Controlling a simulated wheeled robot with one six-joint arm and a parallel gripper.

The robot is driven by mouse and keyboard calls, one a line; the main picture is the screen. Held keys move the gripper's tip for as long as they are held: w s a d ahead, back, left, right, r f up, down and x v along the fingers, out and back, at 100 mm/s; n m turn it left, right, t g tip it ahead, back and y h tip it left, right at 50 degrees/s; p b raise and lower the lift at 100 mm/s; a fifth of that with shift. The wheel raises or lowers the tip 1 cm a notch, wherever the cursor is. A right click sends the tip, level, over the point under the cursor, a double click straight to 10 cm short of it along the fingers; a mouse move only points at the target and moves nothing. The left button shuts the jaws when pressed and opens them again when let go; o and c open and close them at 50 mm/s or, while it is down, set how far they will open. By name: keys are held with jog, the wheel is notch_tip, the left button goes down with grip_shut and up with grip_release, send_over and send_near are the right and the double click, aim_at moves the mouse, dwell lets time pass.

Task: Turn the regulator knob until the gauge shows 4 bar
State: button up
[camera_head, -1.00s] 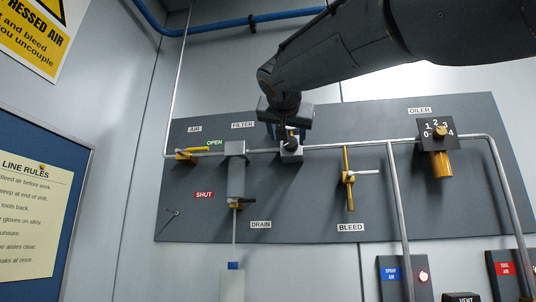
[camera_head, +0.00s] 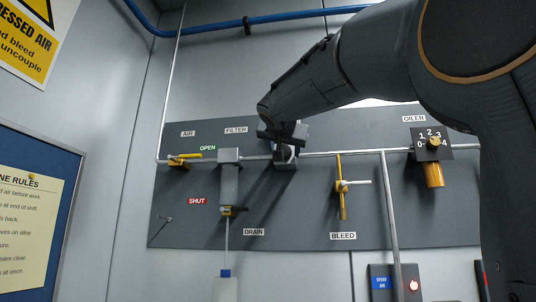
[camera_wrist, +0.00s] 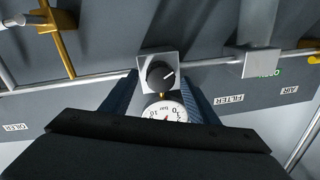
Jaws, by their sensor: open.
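A white round gauge (camera_wrist: 165,112) lies below the knob in the wrist view, partly hidden by my gripper body. Its red needle and some figures show, but I cannot read the pressure. My gripper (camera_wrist: 161,80) is open, with one finger on each side of the knob and a gap to it visible. In the head view my gripper (camera_head: 283,134) is in front of the regulator (camera_head: 286,160), hiding most of it.
On the dark panel (camera_head: 290,225), the filter (camera_head: 229,175) is left of the regulator and the yellow bleed valve (camera_head: 342,190) right. The oiler (camera_head: 433,160) is farther right. The yellow air lever (camera_head: 185,157) is at far left. A metal pipe (camera_head: 355,153) joins them.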

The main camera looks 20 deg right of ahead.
jog(key=shift+c, duration=0.4)
jog(key=c, duration=1)
jog(key=shift+o, duration=0.2)
jog(key=shift+n, duration=0.3)
jog(key=n, duration=0.2)
jog(key=shift+n+b, duration=0.35)
jog(key=shift+n, duration=0.05)
jog(key=n, duration=0.4)
jog(key=shift+w+a+r+g, duration=0.1)
jog(key=shift+a+g, duration=0.05)
jog(key=shift+g, duration=0.15)
jog(key=n, duration=0.3)
jog(key=shift+n, duration=0.4)
jog(key=shift+a+n+g, duration=0.1)
jog(key=shift+n+g, duration=0.2)
jog(key=shift+n, duration=1.7)
